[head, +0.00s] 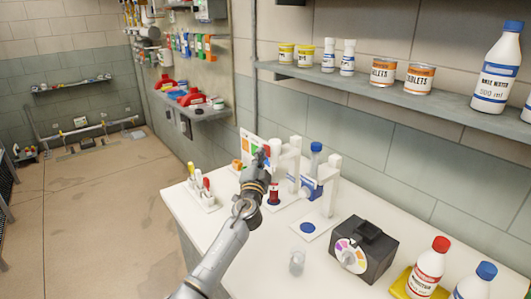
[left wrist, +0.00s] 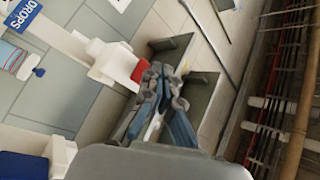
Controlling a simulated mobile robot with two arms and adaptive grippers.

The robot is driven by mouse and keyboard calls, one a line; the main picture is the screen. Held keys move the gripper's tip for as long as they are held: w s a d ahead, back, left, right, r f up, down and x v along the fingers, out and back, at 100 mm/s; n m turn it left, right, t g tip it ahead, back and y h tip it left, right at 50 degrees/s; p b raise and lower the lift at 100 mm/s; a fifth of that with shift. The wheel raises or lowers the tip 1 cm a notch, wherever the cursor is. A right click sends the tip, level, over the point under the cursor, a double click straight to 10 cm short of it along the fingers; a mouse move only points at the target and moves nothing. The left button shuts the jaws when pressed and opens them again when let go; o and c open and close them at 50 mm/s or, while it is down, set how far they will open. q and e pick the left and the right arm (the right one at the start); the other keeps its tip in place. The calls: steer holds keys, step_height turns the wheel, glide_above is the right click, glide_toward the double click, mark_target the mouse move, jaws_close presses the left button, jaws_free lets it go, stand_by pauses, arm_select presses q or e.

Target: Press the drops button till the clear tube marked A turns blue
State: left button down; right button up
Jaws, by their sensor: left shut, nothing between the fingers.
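My left gripper (head: 262,157) is shut and empty at the white dispenser stands on the counter. In the left wrist view its closed fingertips (left wrist: 158,72) are close beside a red part (left wrist: 139,71) on a white housing (left wrist: 112,63); I cannot tell whether they touch. A blue sign reading DROPS (left wrist: 27,19) shows at the upper left of that view. A red-filled tube (head: 273,193) stands under the left stand. A small clear vessel (head: 297,262) stands at the counter's front. No letter A is legible. My right gripper is out of view.
A black box with a coloured dial (head: 363,250) and a red-capped bottle (head: 428,268) stand to the right. A white rack (head: 203,201) with coloured items is left of my arm. A shelf (head: 400,92) runs above the counter.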

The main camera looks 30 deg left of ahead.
arm_select(q)
steer(key=shift+w+d, duration=0.1)
steer(key=shift+w, duration=0.15)
steer(key=shift+s, duration=0.15)
stand_by(0.4)
steer(key=shift+s+a, duration=0.3)
steer(key=shift+s, duration=0.45)
steer(key=shift+s+a+p, duration=0.25)
steer(key=shift+s+a, duration=0.1)
steer(key=shift+s, duration=0.4)
steer(key=shift+s+a+p, duration=0.3)
steer(key=shift+s, duration=0.5)
steer(key=shift+s+a+p, duration=0.25)
steer(key=shift+s+a, duration=0.1)
steer(key=shift+s, duration=0.4)
